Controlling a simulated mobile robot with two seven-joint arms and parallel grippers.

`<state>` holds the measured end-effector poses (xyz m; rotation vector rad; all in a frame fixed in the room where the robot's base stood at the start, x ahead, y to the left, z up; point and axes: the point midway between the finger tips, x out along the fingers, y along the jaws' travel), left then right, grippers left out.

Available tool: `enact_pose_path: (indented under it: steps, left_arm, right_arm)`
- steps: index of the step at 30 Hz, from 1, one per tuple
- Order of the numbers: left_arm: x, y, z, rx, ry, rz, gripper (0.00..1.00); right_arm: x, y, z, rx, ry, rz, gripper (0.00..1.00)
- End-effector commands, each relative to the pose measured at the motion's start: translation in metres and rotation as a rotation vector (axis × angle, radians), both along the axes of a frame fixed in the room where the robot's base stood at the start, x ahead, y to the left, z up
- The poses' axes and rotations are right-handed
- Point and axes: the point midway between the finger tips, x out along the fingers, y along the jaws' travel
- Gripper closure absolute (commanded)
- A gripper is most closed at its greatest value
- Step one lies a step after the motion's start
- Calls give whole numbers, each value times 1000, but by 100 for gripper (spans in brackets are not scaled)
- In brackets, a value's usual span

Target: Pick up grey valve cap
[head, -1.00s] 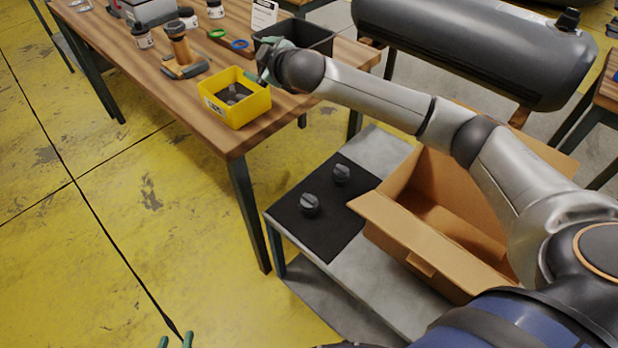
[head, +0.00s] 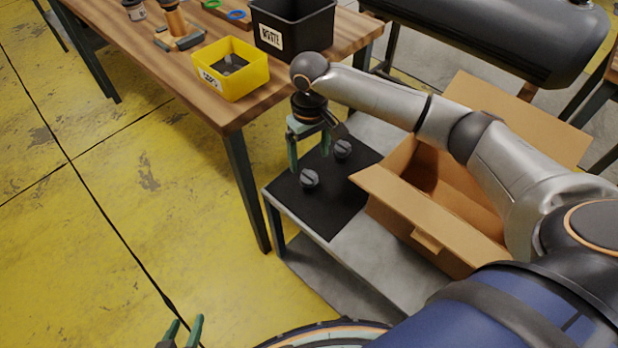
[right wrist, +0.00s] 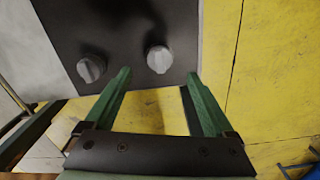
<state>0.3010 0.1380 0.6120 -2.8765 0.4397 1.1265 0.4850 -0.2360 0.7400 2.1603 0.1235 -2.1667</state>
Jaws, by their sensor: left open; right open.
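Two grey valve caps stand apart on a black mat (head: 335,205) on the low grey table. The nearer cap (head: 309,179) shows at the upper middle right in the right wrist view (right wrist: 159,59). The farther cap (head: 343,149) shows at the upper left in the right wrist view (right wrist: 91,69). My right gripper (head: 309,162) is open and empty, pointing down above the mat, close to both caps. In the right wrist view its fingers (right wrist: 155,85) are spread, with the nearer cap just beyond them. My left gripper (head: 186,330) is open at the bottom edge, far from the caps.
An open cardboard box (head: 420,222) stands right of the mat on the grey table (head: 362,246). The wooden table (head: 226,114) behind holds a yellow bin (head: 247,85) with small dark parts and a black waste bin (head: 308,36). Yellow floor at left is clear.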

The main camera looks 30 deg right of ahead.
Motion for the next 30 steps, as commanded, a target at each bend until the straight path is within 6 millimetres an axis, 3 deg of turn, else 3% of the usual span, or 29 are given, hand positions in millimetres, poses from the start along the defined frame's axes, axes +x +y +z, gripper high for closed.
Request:
enact_pose_path:
  steps: [8, 15, 25, 30]
  left_arm:
    - [0, 1, -7, 2, -1, 1, 50]
    - [0, 2, -16, 2, -3, 2, 50]
    - [-3, 4, -17, 5, 2, 4, 50]
    - [-5, 4, -19, 6, 7, 5, 50]
  right_arm:
    - [0, 0, -27, -1, -1, 1, 11]
    - [-3, -1, -63, -1, -1, 0, 11]
    - [-2, 0, -70, -1, -3, 2, 11]
    - [-2, 0, -70, -1, -3, 2, 28]
